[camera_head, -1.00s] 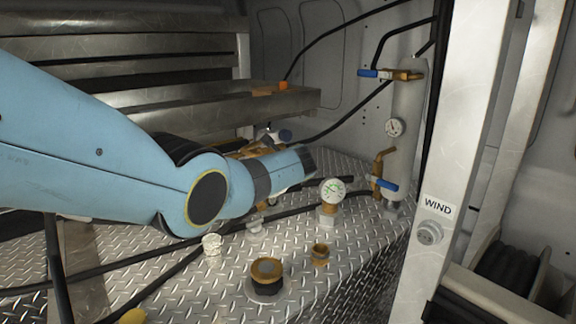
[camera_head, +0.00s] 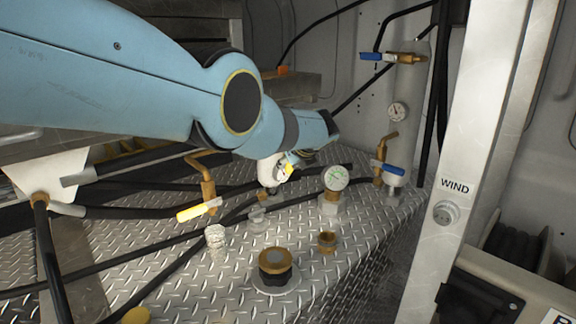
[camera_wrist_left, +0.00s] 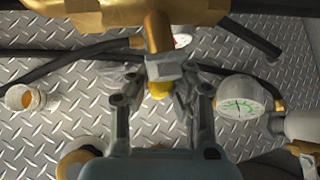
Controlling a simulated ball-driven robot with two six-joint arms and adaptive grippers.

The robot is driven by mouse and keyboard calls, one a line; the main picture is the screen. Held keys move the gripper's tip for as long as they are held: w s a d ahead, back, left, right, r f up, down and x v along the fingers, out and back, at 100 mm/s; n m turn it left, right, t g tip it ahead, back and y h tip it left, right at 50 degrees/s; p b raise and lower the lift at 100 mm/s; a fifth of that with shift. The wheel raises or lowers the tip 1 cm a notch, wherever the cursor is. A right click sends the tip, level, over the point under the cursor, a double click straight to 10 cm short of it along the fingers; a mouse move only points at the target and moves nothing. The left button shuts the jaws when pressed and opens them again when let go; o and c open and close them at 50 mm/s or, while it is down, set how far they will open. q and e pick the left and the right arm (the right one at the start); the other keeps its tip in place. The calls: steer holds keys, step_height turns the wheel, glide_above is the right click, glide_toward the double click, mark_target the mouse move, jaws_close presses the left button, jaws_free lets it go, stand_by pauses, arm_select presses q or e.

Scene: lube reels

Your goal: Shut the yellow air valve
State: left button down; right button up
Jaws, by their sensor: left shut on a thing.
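A valve with a bright yellow lever (camera_head: 198,210) on a brass elbow (camera_head: 205,178) stands left of my left gripper in the head view, clear of it. My left gripper (camera_head: 276,180) is low over the tread-plate deck, partly hidden by my wrist. In the left wrist view, my left gripper (camera_wrist_left: 163,100) is shut on a small yellow piece (camera_wrist_left: 160,91) under a grey block and brass cylinder (camera_wrist_left: 158,32). A yellow patch (camera_head: 287,169) also shows at the gripper in the head view. What it belongs to is unclear. My right gripper is not in view.
A gauge (camera_head: 336,177) stands just right of my left gripper. Blue-handled valves (camera_head: 392,170) and a pillar labelled WIND (camera_head: 455,187) are further right. A black-and-brass cap (camera_head: 275,264) and a white cup (camera_head: 215,237) stand nearer. Black hoses cross the deck.

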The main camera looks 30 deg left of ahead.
arm_select(q)
steer(key=shift+b, duration=0.3)
steer(key=shift+s+m+g+b, duration=0.2)
steer(key=shift+m+g+b, duration=0.1)
steer(key=shift+g+b, duration=0.25)
steer(key=shift+s+g+b, duration=0.15)
steer(key=shift+g+b, duration=0.1)
steer(key=shift+b, duration=0.05)
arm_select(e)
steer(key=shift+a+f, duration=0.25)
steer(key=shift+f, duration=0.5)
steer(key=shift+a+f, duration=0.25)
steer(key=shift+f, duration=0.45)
arm_select(q)
steer(key=c, duration=1.6)
jaws_free()
steer(key=shift+s, duration=0.1)
steer(key=o, duration=0.4)
steer(key=shift+s+r, duration=0.1)
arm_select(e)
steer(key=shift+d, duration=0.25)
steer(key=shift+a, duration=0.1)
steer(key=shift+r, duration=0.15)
